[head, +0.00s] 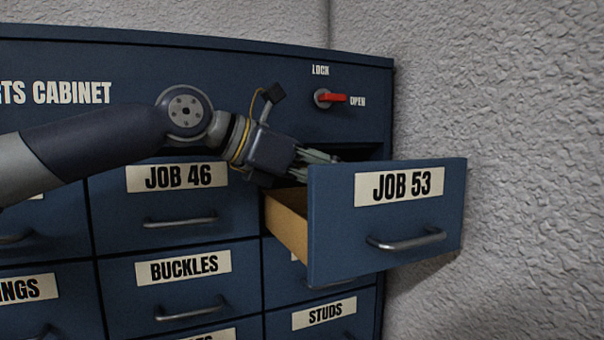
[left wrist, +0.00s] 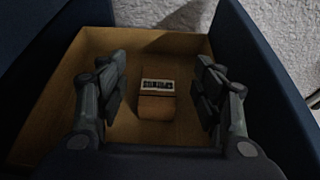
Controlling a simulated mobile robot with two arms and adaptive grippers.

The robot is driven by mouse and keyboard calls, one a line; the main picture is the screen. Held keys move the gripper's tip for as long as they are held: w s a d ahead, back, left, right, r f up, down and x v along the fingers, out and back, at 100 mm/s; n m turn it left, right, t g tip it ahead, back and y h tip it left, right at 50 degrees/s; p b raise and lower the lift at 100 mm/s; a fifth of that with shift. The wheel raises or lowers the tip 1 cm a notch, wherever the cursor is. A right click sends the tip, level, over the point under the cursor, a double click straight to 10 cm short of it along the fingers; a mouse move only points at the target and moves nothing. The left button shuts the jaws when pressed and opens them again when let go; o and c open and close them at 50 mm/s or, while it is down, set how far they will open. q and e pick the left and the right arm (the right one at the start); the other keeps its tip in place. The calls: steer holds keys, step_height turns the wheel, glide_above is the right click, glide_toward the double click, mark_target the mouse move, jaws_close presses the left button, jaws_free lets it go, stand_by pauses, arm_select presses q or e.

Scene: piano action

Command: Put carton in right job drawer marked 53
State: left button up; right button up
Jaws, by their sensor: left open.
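The JOB 53 drawer (head: 340,225) is pulled out of the blue cabinet at the right in the head view. Its tan inside also shows in the left wrist view (left wrist: 55,125). A small brown carton (left wrist: 156,100) with a pale printed label lies on the drawer floor in the left wrist view. My left gripper (head: 325,156) reaches over the open drawer from the left. In the left wrist view its fingers (left wrist: 158,95) are spread apart, one on each side of the carton, with gaps between. The drawer front hides the carton in the head view. My right gripper is not in view.
The parts cabinet (head: 245,60) has other shut drawers, including JOB 46 (head: 175,205), BUCKLES (head: 185,290) and STUDS (head: 325,325). A red lock lever (head: 334,98) points towards OPEN. A rough grey wall (head: 530,150) stands close on the right.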

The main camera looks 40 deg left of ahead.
arm_select(q)
steer(key=b+v, duration=0.1)
steer(key=v, duration=0.5)
steer(key=shift+s, duration=0.25)
steer(key=shift+a, duration=0.15)
steer(key=shift+c, duration=0.6)
